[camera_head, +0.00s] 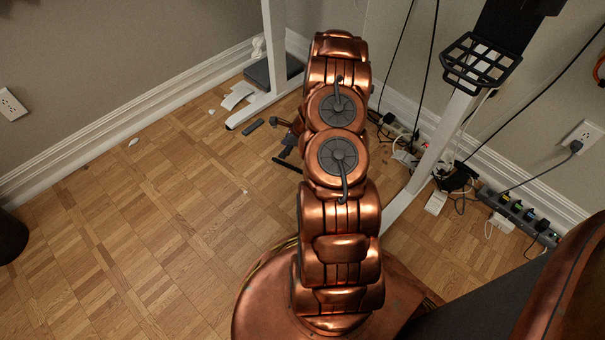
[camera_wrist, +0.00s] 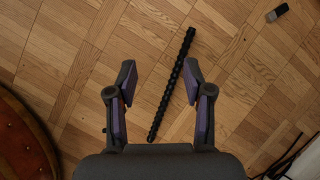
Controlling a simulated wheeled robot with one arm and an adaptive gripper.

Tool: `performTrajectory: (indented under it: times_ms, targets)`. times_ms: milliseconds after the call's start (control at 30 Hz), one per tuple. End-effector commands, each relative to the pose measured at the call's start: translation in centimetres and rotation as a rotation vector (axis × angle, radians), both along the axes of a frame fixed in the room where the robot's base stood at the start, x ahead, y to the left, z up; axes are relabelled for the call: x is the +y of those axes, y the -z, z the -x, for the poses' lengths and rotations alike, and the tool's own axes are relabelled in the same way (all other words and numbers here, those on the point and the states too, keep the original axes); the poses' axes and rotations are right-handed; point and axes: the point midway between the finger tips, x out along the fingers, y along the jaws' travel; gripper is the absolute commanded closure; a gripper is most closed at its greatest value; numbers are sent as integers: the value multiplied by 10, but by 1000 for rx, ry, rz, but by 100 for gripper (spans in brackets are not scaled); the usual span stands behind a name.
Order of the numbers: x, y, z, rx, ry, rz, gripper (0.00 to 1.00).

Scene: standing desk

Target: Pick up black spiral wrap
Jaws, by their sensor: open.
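The black spiral wrap (camera_wrist: 174,82) is a long, thin, ridged black rod lying on the parquet floor. In the wrist view it runs slightly diagonally between the two fingers of my gripper (camera_wrist: 161,92). The fingers are open and do not touch it; floor shows on both sides of it. In the head view the wrap (camera_head: 287,165) is a short dark bar beside my arm, its right end hidden by the arm. My gripper (camera_head: 291,141) is partly visible there, mostly behind the arm.
A dark small block (camera_wrist: 277,12) lies at the top right of the wrist view. White desk legs (camera_head: 272,60) stand behind my arm. Cables and a power strip (camera_head: 518,212) lie at the right along the wall. The floor at left is mostly clear.

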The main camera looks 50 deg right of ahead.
Motion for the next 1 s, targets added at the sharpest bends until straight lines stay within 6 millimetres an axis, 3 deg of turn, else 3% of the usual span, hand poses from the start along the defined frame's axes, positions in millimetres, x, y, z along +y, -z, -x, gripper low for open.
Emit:
performTrajectory:
  times_ms: [33, 200, 333, 500, 1000]
  targets:
    - [-14, 20, 11, 20, 64, -7, 49]
    - [-50, 66, 40, 70, 249, -16, 49]
    - [-66, 87, 56, 93, 336, -20, 49]
    - [-73, 103, 64, 107, 378, -19, 49]
    - [-66, 142, 51, 105, 376, -18, 49]
